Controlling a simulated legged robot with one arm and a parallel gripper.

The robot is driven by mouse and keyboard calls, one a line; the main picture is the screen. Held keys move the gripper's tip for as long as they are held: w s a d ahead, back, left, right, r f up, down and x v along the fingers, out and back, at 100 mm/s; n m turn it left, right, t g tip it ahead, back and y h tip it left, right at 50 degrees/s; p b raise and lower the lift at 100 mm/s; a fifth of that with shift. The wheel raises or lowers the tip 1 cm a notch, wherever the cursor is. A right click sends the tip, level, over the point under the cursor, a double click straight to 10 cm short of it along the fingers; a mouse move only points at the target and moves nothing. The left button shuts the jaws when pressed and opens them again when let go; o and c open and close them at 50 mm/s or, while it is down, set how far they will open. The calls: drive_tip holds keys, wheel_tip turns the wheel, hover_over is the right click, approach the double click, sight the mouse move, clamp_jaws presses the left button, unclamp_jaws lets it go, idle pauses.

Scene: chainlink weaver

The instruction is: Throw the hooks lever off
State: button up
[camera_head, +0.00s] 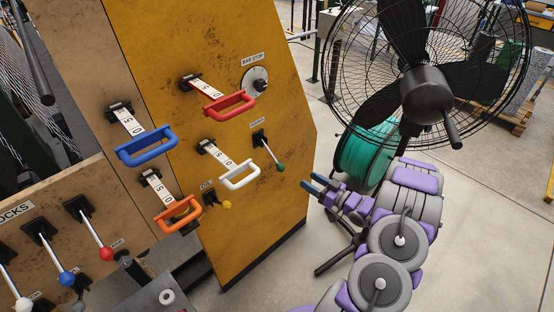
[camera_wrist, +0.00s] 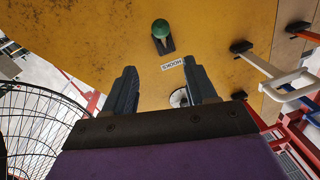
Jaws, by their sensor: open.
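The hooks lever is on the yellow panel (camera_head: 215,60). It has a dark base, a thin rod sloping down to the right, and a green knob (camera_head: 280,167). In the wrist view the green knob (camera_wrist: 160,29) is at the top centre, past the fingertips, beside an upside-down HOOKS label (camera_wrist: 172,64). My gripper (camera_head: 313,182) is open and empty, to the right of and slightly below the knob, apart from it. In the wrist view my gripper (camera_wrist: 159,70) has its two dark fingers spread, with nothing between them but the panel.
Red (camera_head: 236,104), white (camera_head: 239,176), blue (camera_head: 146,146) and orange (camera_head: 178,215) handles jut from the panels. A round dial (camera_head: 256,80) is above the lever. A large caged fan (camera_head: 425,90) and a green spool (camera_head: 362,155) stand behind my arm. Floor right is open.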

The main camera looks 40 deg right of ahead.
sight(276, 161)
drive_tip(key=w+a, duration=0.1)
drive_tip(key=w, duration=0.4)
drive_tip(key=w+a+b, duration=0.1)
drive_tip(key=w, duration=0.4)
drive_tip(key=w+a+b, duration=0.1)
drive_tip(key=w, duration=0.3)
drive_tip(key=shift+w+f, duration=0.1)
drive_tip(key=shift+w, duration=0.3)
drive_tip(key=shift+w+a+b, duration=0.3)
drive_tip(key=shift+w+a, duration=0.05)
drive_tip(key=shift+w, duration=0.3)
drive_tip(key=shift+d, duration=0.15)
drive_tip(key=shift+c, duration=0.7)
clamp_jaws()
